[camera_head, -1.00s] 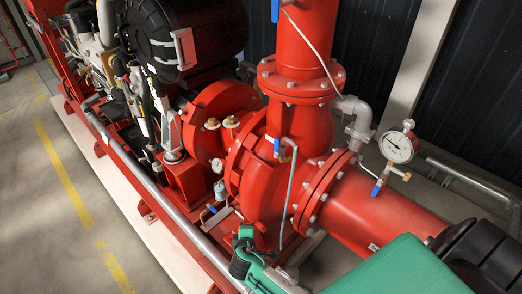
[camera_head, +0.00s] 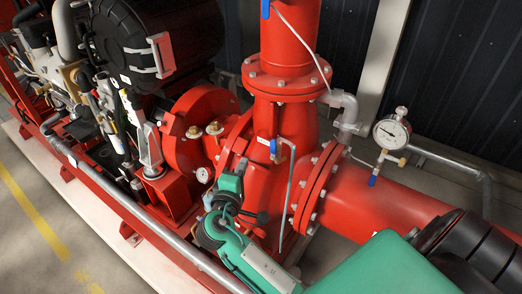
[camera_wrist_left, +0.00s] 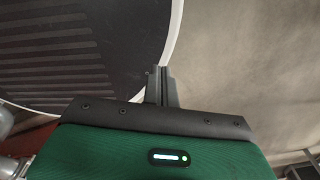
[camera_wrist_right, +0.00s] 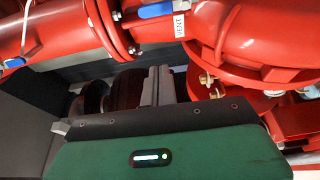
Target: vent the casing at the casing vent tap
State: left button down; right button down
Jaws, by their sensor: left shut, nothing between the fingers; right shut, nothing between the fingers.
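The casing vent tap (camera_head: 274,146) has a blue lever and sits high on the front of the red pump casing (camera_head: 262,185); a thin grey pipe (camera_head: 288,190) runs down from it. In the right wrist view a blue lever (camera_wrist_right: 156,10) shows at the top beside a white VENT label (camera_wrist_right: 179,25). My right gripper (camera_head: 241,167) is to the left of the tap and apart from it. In its wrist view the fingers (camera_wrist_right: 158,84) are together and empty. My left gripper shows only in its wrist view, fingers (camera_wrist_left: 161,84) together, away from the pump.
A pressure gauge (camera_head: 391,133) with a small blue lever (camera_head: 372,181) stands on the suction pipe (camera_head: 375,205) at right. Bolted flanges (camera_head: 317,190) lie right of the tap. A long grey pipe (camera_head: 140,220) runs along the front left. Clear floor (camera_head: 40,235) lies at left.

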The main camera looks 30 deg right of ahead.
aim_at(273, 150)
jog(key=p+x, duration=0.4)
jog(key=x, duration=0.6)
jog(key=s+p, duration=0.1)
jog(key=s, duration=0.1)
jog(key=s+d, duration=0.1)
jog(key=shift+s+d+p, duration=0.25)
jog(key=shift+s+p, duration=0.1)
jog(key=shift+s, duration=0.05)
